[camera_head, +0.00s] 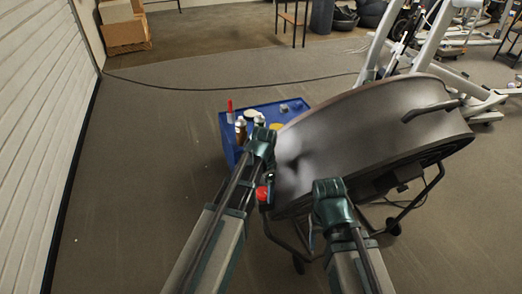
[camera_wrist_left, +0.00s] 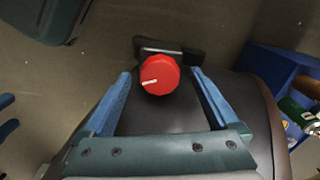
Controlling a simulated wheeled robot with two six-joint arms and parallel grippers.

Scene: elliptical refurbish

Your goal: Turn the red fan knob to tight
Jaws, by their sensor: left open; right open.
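The red fan knob (camera_head: 262,193) sits on the near left edge of the large grey drum fan (camera_head: 375,125). In the left wrist view the red knob (camera_wrist_left: 160,75) faces the camera, its white mark pointing left and slightly down. My left gripper (camera_head: 267,180) is open at the knob. Its two blue fingers stand either side of the knob, with gaps visible between them and it. My right gripper (camera_head: 318,232) is at the fan's near side, right of the knob, and holds nothing that I can see; its fingertips are mostly hidden in the head view.
A blue cart (camera_head: 229,145) with bottles and small items stands behind my left gripper. The fan's wheeled stand (camera_head: 437,180) is at right. A black cable (camera_head: 200,89) crosses the floor. White exercise equipment (camera_head: 440,40) stands at back right. Floor at left is clear.

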